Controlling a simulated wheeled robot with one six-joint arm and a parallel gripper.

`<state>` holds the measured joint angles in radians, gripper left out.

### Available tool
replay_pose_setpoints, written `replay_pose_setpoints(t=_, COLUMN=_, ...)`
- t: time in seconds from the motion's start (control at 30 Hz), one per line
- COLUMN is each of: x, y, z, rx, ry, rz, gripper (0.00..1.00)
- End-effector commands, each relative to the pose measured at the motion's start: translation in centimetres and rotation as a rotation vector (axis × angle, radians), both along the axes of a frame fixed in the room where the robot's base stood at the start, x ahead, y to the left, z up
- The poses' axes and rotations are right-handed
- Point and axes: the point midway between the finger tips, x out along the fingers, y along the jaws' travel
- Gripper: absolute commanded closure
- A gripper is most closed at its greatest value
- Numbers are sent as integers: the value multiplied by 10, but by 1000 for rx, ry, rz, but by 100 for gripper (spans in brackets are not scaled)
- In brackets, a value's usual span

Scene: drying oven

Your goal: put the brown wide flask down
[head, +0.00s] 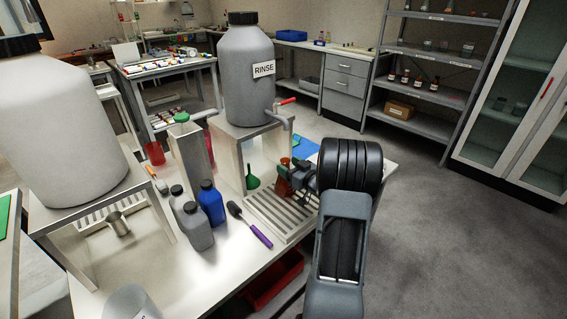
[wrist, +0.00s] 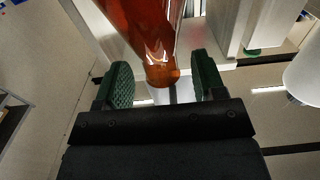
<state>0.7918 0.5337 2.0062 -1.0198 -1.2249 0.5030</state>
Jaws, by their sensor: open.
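The brown wide flask (head: 284,189) is at the metal drain grate (head: 268,212) beneath the RINSE container; my gripper partly hides it in the head view. In the wrist view the flask (wrist: 148,30) is clear orange-brown glass, its wide part toward the top and a narrow end between the fingers. My gripper (head: 297,173) has its green-padded fingers apart on either side of the flask, with a visible gap on each side in the wrist view. Whether the flask's base rests fully on the grate is hard to tell.
The grey RINSE container (head: 247,80) stands on a metal stand with a red-handled tap (head: 284,108) above the grate. A green funnel (head: 253,180) is left of the flask. Blue (head: 211,203) and grey bottles and a purple-handled brush (head: 250,226) stand or lie further left.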

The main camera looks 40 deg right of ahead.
Motion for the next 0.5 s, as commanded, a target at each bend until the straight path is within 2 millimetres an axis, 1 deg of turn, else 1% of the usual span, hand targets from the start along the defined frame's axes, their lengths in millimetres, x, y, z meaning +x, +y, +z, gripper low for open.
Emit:
replay_pose_setpoints(t=0.03, x=-11, y=-3, z=1, rx=0, ry=0, rz=-4, gripper=37)
replay_pose_setpoints(t=0.2, x=-43, y=-7, z=1, rx=-1, ry=0, rz=-4, gripper=37)
replay_pose_setpoints(t=0.4, x=-70, y=-11, z=0, rx=-1, ry=-1, rz=-2, gripper=37)
replay_pose_setpoints(t=0.5, x=-77, y=-11, z=1, rx=-3, ry=2, rz=-3, gripper=37)
